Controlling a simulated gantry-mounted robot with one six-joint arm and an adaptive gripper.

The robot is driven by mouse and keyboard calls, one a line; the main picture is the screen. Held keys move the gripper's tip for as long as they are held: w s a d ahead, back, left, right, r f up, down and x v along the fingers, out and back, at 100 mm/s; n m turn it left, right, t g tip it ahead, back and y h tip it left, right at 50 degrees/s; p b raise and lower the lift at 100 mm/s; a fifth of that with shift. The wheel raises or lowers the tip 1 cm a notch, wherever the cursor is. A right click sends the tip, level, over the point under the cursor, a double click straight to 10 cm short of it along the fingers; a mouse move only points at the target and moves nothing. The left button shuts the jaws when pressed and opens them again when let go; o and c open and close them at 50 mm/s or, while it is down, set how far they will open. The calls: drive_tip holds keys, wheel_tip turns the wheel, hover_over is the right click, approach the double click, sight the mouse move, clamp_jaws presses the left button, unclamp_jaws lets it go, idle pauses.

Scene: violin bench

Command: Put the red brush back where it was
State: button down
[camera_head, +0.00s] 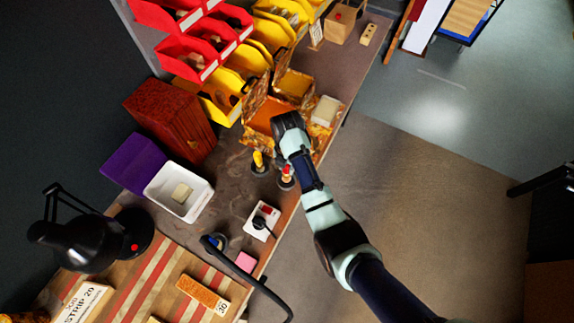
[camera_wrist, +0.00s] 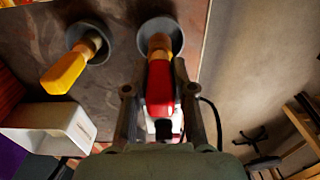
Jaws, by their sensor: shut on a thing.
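The red brush (camera_wrist: 160,85) is between the two fingers of my gripper (camera_wrist: 159,92), which is shut on its red handle. Its tan lower part points into a round grey holder (camera_wrist: 146,36); whether it sits fully down in it I cannot tell. The red brush also shows in the head view (camera_head: 287,171), partly behind my arm, above the holder (camera_head: 285,184) near the bench's front edge. A yellow brush (camera_wrist: 63,73) leans in a second grey holder (camera_wrist: 101,36) to the left, and in the head view (camera_head: 258,158).
A white bin (camera_head: 165,204) with a pale block stands to the left. An orange-brown open box (camera_head: 257,119) lies behind my wrist. Open floor lies right of the bench edge.

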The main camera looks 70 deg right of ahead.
sight(287, 171)
wheel_tip(287, 171, down, 3)
drive_tip(key=shift+b, duration=0.3)
drive_tip(key=c, duration=1)
unclamp_jaws()
drive_tip(key=shift+f, duration=0.1)
wheel_tip(287, 171, up, 12)
drive_tip(key=p, duration=0.3)
drive_tip(key=shift+r, duration=0.2)
